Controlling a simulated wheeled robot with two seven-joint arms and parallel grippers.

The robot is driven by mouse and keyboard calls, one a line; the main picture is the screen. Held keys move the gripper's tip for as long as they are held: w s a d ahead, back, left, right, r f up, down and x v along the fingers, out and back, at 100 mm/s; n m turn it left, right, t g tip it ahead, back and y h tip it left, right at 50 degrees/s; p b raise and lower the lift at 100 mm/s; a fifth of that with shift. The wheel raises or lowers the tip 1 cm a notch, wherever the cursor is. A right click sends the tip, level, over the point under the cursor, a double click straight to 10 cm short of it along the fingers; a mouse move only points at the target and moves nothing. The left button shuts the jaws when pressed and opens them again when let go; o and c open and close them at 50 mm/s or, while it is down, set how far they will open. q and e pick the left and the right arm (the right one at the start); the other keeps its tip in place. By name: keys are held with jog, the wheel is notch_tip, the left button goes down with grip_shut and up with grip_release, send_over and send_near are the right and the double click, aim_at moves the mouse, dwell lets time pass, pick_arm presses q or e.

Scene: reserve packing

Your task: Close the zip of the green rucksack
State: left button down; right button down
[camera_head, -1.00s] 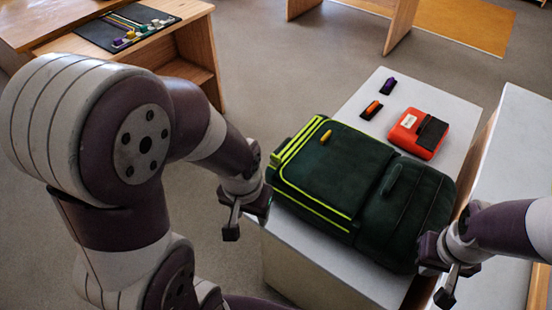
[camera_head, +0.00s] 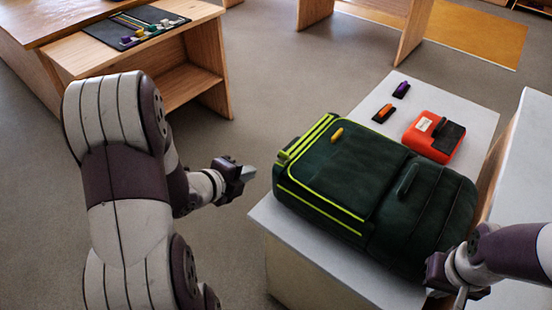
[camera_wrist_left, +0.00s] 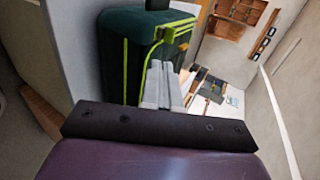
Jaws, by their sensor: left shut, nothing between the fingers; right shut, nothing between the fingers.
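The green rucksack (camera_head: 348,180) lies flat on a light grey table, with bright yellow-green zip lines along its edges. An orange tab (camera_head: 337,135) shows near its upper left corner. My left gripper (camera_head: 250,173) is shut and empty, just left of the rucksack and apart from it. In the left wrist view its fingers (camera_wrist_left: 163,88) are together in front of the rucksack (camera_wrist_left: 135,45), and the orange tab (camera_wrist_left: 183,47) shows near the yellow-green edge. My right gripper (camera_head: 461,298) is shut and empty near the rucksack's lower right end; whether it touches the bag is unclear.
A red case (camera_head: 433,137) with a black panel, an orange item (camera_head: 383,112) and a purple item (camera_head: 401,90) lie behind the rucksack on the grey table (camera_head: 440,97). A wooden desk with a dark mat (camera_head: 112,33) stands back left. Open floor lies between.

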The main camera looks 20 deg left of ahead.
pick_arm(q)
send_near(283, 156)
notch_tip(283, 156, down, 3)
jog(key=w, duration=0.2)
jog(key=w+d, duration=0.1)
jog(key=w, duration=0.1)
jog(key=shift+p, duration=0.4)
jog(key=shift+w+d, duration=0.25)
jog(key=shift+w, duration=0.35)
pick_arm(e)
jog(key=shift+r, duration=0.45)
